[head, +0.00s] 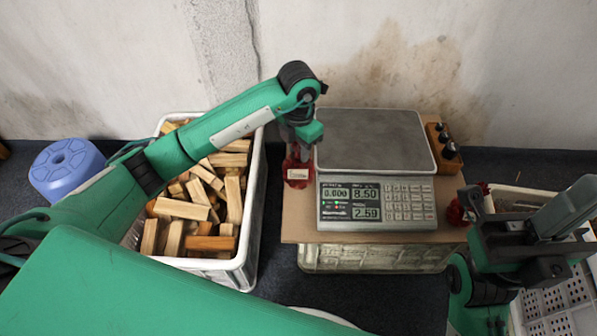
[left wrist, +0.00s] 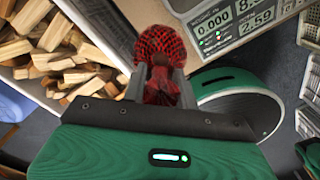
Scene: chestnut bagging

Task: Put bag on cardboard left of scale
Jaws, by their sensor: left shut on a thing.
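In the left wrist view the red bag (left wrist: 160,48) is between the two fingers of my left gripper (left wrist: 160,82). The scale's display reads 0.000, 8.50 and 2.59. My right gripper (head: 478,210) is at the right; its finger opening is unclear.
A white crate of wood blocks (head: 250,220) stands left of the cardboard. The cardboard lies on a pale crate (head: 375,258). More red mesh (head: 457,212) shows beside my right gripper. A blue stool (head: 66,168) stands far left.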

